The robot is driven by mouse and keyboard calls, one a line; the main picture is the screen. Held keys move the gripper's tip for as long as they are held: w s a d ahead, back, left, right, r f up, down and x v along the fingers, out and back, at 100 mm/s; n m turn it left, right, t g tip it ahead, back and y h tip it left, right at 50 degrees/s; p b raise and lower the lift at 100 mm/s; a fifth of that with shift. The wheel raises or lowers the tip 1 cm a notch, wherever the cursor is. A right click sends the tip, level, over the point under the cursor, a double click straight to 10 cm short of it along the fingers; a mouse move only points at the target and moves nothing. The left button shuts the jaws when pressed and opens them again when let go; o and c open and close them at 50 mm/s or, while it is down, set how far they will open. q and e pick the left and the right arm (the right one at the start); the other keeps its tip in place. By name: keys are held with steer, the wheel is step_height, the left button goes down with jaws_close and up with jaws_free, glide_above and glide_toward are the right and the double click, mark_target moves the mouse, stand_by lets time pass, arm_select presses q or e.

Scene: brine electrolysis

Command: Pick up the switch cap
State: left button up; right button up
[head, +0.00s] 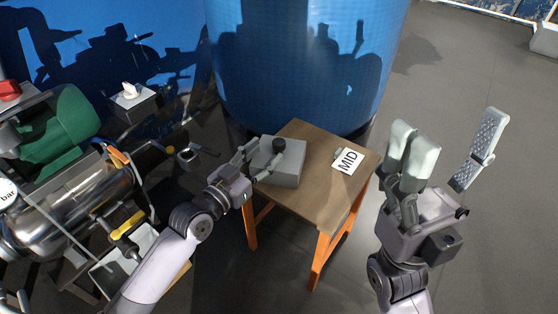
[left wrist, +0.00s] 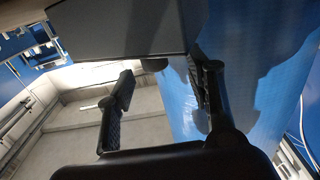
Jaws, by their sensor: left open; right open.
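A grey box (head: 277,165) stands on a small wooden table, with a round black knob (head: 279,145) on top. The knob looks like the switch cap. My left gripper (head: 254,161) is open at the left side of the box, its fingers low beside it. I cannot tell whether they touch it. In the left wrist view a large grey block, seemingly the box (left wrist: 120,28), fills the top, and the left gripper's fingers (left wrist: 163,82) are spread with nothing visible held. My right gripper (head: 448,140) is open and empty, right of the table.
The wooden table (head: 322,198) also bears a white "MID" card (head: 347,160). A big blue tank (head: 310,60) stands behind it. At left are a green motor (head: 60,133), pipework and a grey box with a white top piece (head: 131,92). The floor at right is clear.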

mark_target(275, 146)
arm_select(q)
steer(key=shift+d+b+x, duration=0.25)
steer(key=shift+b+x, duration=1.1)
steer(key=shift+x, duration=1.45)
steer(key=shift+s+r, duration=0.2)
steer(key=shift+c, duration=0.3)
jaws_close()
